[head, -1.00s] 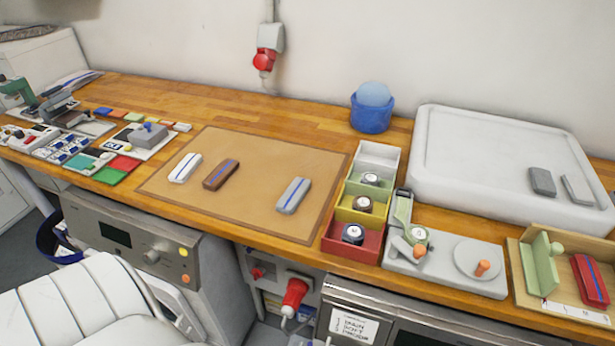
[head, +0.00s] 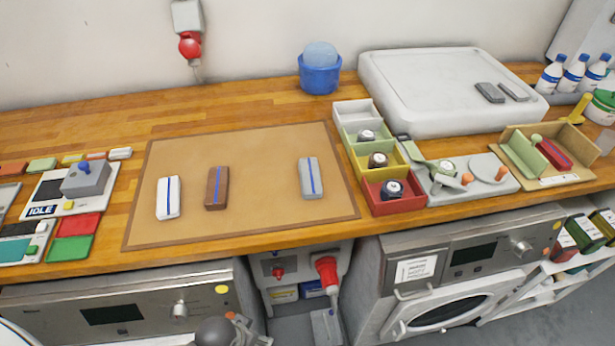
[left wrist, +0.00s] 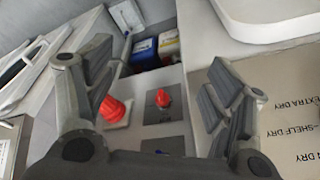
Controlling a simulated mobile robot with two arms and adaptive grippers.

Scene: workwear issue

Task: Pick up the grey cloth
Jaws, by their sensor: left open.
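The grey cloth (head: 311,178) is a small folded bar with a blue stripe. It lies flat on the right part of the tan mat (head: 265,148) in the head view. A brown cloth (head: 216,187) and a white cloth (head: 168,197), both with blue stripes, lie to its left, apart from it. My left gripper (left wrist: 158,88) is open in the left wrist view, with nothing between its fingers. The grey cloth does not show in that view. My right gripper is not in view.
Behind are a blue bucket (head: 320,78) and a large white tray (head: 425,95). Red plugs (left wrist: 115,110) and appliances are below the counter. The mat around the grey cloth is clear.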

